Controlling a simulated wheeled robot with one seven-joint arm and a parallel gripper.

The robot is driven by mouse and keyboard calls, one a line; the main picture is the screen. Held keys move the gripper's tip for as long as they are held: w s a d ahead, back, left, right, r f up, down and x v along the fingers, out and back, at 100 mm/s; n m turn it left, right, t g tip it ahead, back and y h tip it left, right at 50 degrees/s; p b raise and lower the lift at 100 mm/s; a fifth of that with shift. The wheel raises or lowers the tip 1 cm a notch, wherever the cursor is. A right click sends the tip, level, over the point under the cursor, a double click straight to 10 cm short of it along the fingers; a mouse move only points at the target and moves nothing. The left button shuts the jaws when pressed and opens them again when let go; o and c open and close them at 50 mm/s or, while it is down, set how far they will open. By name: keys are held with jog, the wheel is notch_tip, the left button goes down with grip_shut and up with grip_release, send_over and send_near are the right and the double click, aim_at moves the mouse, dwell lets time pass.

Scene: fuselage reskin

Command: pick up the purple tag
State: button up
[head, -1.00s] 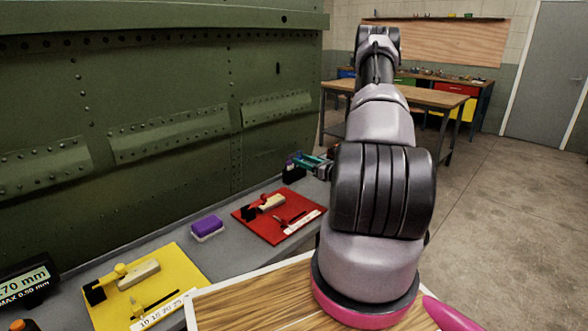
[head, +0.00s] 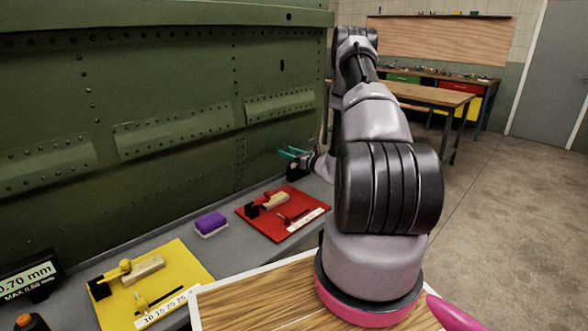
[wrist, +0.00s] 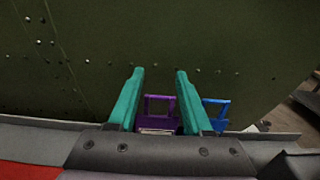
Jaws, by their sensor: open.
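The purple tag (wrist: 160,123) shows in the wrist view as an upright purple loop on a wider purple lower part. It appears between the two teal fingers of my gripper (wrist: 159,72), lower in the picture than their tips. I cannot tell whether the fingers touch it. My gripper also shows in the head view (head: 292,152), open, close to the green panel and above a black holder (head: 296,171). The tag cannot be made out in the head view.
A blue tag (wrist: 217,112) stands just right of the purple one. The green riveted panel (head: 160,90) rises behind. A red board (head: 272,228), a purple block (head: 211,223) and a yellow board (head: 190,262) with tools lie on the grey bench (head: 165,235).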

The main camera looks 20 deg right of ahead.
grip_shut()
